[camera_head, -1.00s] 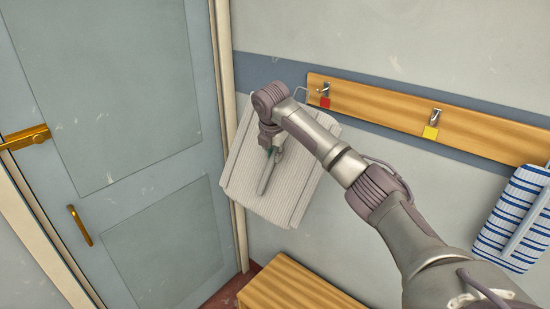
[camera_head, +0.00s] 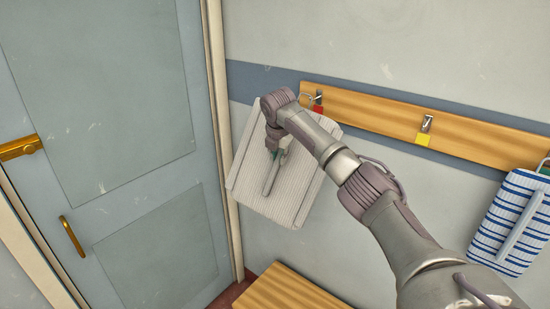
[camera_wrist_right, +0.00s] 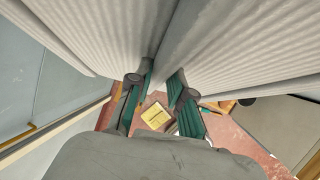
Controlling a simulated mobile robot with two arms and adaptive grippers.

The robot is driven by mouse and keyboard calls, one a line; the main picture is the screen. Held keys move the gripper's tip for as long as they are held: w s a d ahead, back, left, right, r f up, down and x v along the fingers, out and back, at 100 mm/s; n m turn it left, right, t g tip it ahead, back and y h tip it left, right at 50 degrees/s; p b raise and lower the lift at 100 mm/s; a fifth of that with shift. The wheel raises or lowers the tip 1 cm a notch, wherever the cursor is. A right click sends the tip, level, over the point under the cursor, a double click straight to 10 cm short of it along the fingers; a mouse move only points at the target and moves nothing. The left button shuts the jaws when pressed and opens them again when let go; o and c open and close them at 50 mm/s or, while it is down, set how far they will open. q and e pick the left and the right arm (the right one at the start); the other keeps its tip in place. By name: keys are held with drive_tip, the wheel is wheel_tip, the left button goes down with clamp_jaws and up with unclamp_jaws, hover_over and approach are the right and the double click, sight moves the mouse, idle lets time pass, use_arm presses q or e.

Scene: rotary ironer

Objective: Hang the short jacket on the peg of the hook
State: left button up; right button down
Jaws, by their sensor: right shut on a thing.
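The short jacket (camera_head: 275,195) is white and ribbed. It hangs tilted in front of the wall, beside the door frame. My right gripper (camera_head: 272,172) is shut on it; in the right wrist view the two fingers (camera_wrist_right: 160,88) close on a fold of the ribbed cloth (camera_wrist_right: 225,50). A thin wire hook (camera_head: 304,97) shows above the jacket, close to the left metal peg (camera_head: 319,95), which has a red tag below it. I cannot tell whether the wire touches the peg. My forearm and wrist hide part of the jacket's top. My left gripper is not in view.
The wooden rail (camera_head: 375,113) also bears a peg with a yellow tag (camera_head: 423,139). A blue-and-white striped garment (camera_head: 510,220) hangs at the right. A wooden bench (camera_head: 285,290) stands below. The grey door (camera_head: 110,150) with brass handles is at left.

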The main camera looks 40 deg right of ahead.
drive_tip(key=shift+w+d+f, duration=0.1)
drive_tip(key=shift+w+d, duration=0.15)
drive_tip(key=shift+d, duration=0.6)
drive_tip(key=shift+w+d, duration=0.25)
drive_tip(key=shift+d, duration=0.55)
drive_tip(key=shift+w+d+f, duration=0.1)
drive_tip(key=shift+d+f, duration=0.3)
drive_tip(key=shift+d, duration=0.1)
drive_tip(key=shift+w+d+f, duration=0.1)
drive_tip(key=shift+d+f, duration=0.1)
drive_tip(key=shift+f, duration=0.2)
